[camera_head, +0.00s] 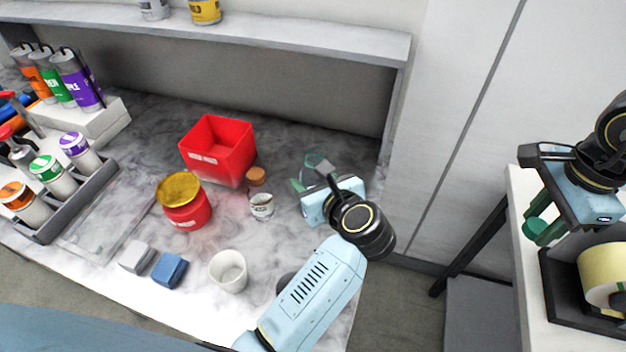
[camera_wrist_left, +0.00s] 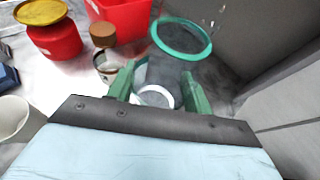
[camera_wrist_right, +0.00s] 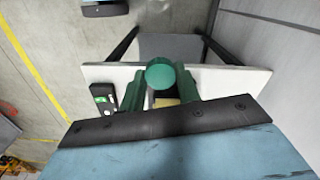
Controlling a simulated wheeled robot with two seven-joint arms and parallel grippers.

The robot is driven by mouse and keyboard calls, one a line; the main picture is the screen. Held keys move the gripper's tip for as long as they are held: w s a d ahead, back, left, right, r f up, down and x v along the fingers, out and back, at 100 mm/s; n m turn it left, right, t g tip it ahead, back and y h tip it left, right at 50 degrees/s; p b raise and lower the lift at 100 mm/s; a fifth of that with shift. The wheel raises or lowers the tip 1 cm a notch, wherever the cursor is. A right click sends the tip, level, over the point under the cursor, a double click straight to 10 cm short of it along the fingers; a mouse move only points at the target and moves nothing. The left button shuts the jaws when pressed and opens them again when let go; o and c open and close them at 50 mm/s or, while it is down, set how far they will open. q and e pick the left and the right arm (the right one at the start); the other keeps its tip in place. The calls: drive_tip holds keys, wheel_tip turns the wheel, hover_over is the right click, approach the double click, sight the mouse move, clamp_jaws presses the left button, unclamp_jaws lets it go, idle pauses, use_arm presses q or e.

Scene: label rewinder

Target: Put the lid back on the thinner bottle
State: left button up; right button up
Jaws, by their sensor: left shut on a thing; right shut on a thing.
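My left gripper (camera_head: 308,184) is low over the right part of the marble worktop and shut on a see-through vessel, seemingly the thinner bottle. Its green ring (camera_wrist_left: 180,38) shows ahead of the fingers in the left wrist view, and a pale ring (camera_wrist_left: 155,97) lies between them. The vessel's clear body is hard to make out, and my arm partly hides it in the head view. My right gripper (camera_wrist_right: 160,95) is shut on a round green piece, seemingly the lid (camera_wrist_right: 160,74). It is over the white side table at the right, far from the bottle.
Near the left gripper are a cork-coloured stopper (camera_head: 256,176), a small labelled jar (camera_head: 262,206), a red bin (camera_head: 217,149) and a red pot with a yellow lid (camera_head: 184,202). A white cup (camera_head: 228,271) stands in front. A yellowish roll (camera_head: 604,275) sits beneath the right gripper.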

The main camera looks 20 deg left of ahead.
use_arm(q)
drive_tip(key=o, duration=0.5)
drive_tip(key=c, duration=0.9)
